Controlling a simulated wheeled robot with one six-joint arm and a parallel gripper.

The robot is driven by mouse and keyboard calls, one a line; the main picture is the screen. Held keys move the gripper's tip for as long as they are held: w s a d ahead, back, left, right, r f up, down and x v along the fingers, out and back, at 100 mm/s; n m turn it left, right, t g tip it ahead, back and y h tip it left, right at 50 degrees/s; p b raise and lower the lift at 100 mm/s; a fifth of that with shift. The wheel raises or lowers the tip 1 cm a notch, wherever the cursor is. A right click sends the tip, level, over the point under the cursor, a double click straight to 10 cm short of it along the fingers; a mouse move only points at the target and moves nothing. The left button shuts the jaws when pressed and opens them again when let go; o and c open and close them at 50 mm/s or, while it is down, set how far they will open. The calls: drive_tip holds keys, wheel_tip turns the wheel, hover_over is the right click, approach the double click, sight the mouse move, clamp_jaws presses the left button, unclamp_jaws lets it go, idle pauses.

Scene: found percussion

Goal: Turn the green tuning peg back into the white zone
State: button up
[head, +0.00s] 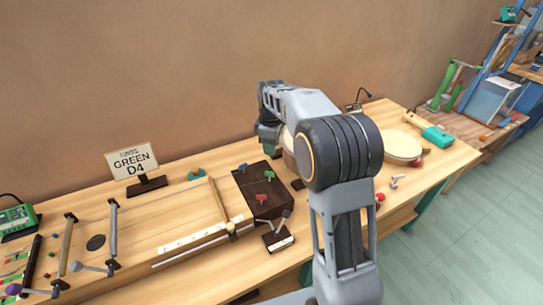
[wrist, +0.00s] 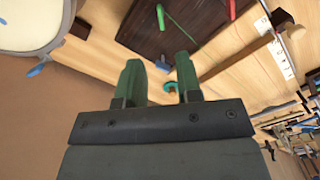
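The green tuning peg (head: 269,175) stands on a dark brown block (head: 252,187) at the right end of a long wooden stringed board. A blue peg (head: 243,167) and a red peg (head: 262,199) are on the same block. The green peg also shows at the top edge of the wrist view (wrist: 231,9). A pale marked strip (head: 200,236) runs along the board; I cannot tell whether it holds the white zone. My gripper (wrist: 158,62) is open and empty, apart from the green peg. In the head view it is mostly hidden behind my arm.
A sign reading GREEN D4 (head: 132,161) stands behind the board. A teal curved piece (head: 197,174) lies near it. A small dark stand with a lever (head: 279,240) sits in front of the block. A round drum (head: 402,147) and teal mallet (head: 437,135) lie at right.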

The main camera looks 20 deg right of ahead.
drive_tip(key=shift+r, duration=0.9)
drive_tip(key=s+m+t+p, duration=0.1)
drive_tip(key=s+m+t, duration=0.2)
drive_tip(key=s+m, duration=0.9)
drive_tip(key=shift+s+a+t, duration=0.3)
drive_tip(key=shift+s, duration=6)
